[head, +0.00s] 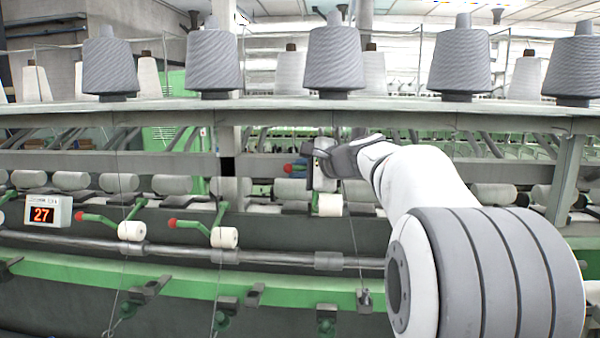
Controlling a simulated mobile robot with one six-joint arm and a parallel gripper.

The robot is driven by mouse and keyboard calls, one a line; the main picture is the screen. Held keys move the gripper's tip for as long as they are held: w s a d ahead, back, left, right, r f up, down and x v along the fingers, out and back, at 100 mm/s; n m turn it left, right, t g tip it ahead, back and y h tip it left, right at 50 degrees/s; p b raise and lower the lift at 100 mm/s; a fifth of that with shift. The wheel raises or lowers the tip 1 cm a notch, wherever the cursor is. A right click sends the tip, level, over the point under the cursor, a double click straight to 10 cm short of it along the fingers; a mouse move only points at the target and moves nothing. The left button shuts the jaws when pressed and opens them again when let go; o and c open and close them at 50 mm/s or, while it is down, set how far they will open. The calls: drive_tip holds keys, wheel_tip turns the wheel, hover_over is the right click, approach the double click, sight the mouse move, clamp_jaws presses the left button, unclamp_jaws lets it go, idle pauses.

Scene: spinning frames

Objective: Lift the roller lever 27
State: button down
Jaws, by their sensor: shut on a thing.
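The display (41,214) at the left reads 27 in red digits. Three green roller levers with red knobs show, each with a white roller. The left lever (100,220) and the middle lever (190,225) sit low, by the grey shaft. The right lever's red knob (288,168) stands clearly higher than the other two. My gripper (318,166) is at this right lever, shut on it, just right of the knob. The gripper hides most of its green arm. Its white roller (330,205) shows below my gripper. No number label is visible on the levers.
Grey yarn cones (335,58) stand along the shelf (250,106) above my gripper. A horizontal grey shaft (270,258) and a green rail (200,288) run below. Thin yarns hang in front of the frame. My arm covers the lower right.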

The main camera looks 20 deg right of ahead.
drive_tip(key=c, duration=1.4)
unclamp_jaws()
drive_tip(key=shift+c, duration=0.2)
drive_tip(key=b+v, duration=0.2)
drive_tip(key=v, duration=0.5)
drive_tip(key=shift+s, duration=0.3)
drive_tip(key=shift+d, duration=0.1)
